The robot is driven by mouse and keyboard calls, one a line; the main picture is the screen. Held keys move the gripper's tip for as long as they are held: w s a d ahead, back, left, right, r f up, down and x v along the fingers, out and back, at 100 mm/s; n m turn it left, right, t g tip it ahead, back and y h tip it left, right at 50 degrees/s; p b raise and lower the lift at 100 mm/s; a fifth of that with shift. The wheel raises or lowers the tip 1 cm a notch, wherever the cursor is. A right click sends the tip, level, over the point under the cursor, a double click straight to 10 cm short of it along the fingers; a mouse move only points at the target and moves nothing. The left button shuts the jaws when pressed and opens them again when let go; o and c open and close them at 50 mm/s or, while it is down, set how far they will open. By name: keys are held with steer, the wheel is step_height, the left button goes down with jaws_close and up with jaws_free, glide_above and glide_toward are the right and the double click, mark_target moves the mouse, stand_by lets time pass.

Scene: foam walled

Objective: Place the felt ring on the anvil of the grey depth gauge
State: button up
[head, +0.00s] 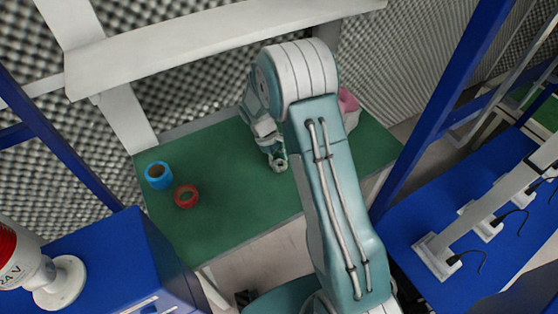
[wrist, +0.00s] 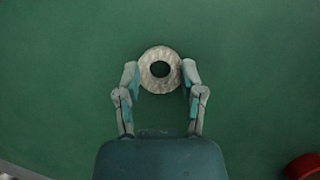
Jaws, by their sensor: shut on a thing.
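The felt ring is pale grey with a dark round hole; it shows in the wrist view (wrist: 160,69) between the fingertips of my gripper (wrist: 160,78). My gripper is shut on the ring's outer sides. In the head view my gripper (head: 278,160) is over the green table top, with the small pale ring (head: 280,167) at its tip. I cannot tell whether the ring touches the table. I cannot make out the grey depth gauge or its anvil in either view; my arm covers part of the table's right side.
A blue ring (head: 159,175) and a red ring (head: 187,196) are on the left of the green table (head: 235,215). A pink object (head: 348,101) is partly hidden behind my arm. Blue posts and a blue bench (head: 405,265) stand at the right. The table's front middle is clear.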

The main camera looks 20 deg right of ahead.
steer(key=o, duration=0.8)
steer(key=shift+o, duration=0.2)
